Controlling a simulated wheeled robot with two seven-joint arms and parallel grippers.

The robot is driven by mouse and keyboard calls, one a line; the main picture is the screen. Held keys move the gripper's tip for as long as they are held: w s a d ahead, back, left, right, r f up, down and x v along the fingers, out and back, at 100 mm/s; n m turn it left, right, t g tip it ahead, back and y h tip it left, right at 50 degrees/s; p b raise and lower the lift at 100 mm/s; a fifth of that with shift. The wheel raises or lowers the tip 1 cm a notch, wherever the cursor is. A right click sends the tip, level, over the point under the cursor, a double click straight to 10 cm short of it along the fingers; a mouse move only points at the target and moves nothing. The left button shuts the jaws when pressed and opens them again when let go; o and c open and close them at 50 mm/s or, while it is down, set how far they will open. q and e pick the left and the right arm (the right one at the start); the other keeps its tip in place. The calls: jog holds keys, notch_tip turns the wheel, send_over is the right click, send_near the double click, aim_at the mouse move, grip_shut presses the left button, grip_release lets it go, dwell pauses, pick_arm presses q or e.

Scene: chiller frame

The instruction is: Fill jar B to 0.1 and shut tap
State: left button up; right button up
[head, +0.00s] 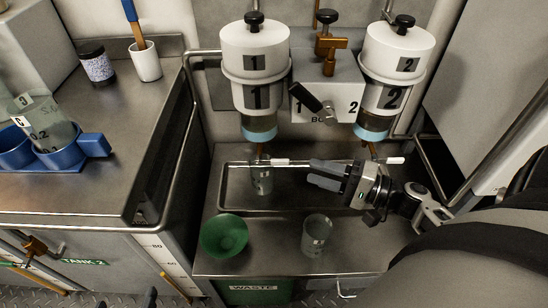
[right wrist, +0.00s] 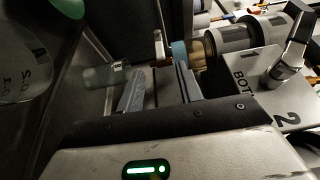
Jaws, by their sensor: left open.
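A clear jar (head: 262,182) stands below bottle 1 (head: 255,75) and its spout; it also shows in the right wrist view (right wrist: 105,75). Another clear jar (head: 316,236) stands in front on the steel shelf. I cannot read which jar is B, nor a liquid level. A white-ended tap lever (head: 280,162) reaches right from below bottle 1, toward my right gripper (head: 326,174). My right gripper's fingers (right wrist: 160,90) are apart, close to the tap; I see nothing gripped. My left gripper (head: 125,300) shows only dark fingertips at the bottom edge, apart and empty.
Bottle 2 (head: 397,65) hangs at the right, with a white lever tip (head: 396,160) below. A green bowl (head: 224,236) sits front left above the waste bin (head: 253,288). A blue rack (head: 95,146) with jar C (head: 42,130) is on the left counter.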

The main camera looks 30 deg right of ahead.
aim_at(276, 160)
jog(key=x, duration=1.1)
jog(key=shift+s, duration=0.1)
jog(key=shift+p, duration=0.3)
grip_shut()
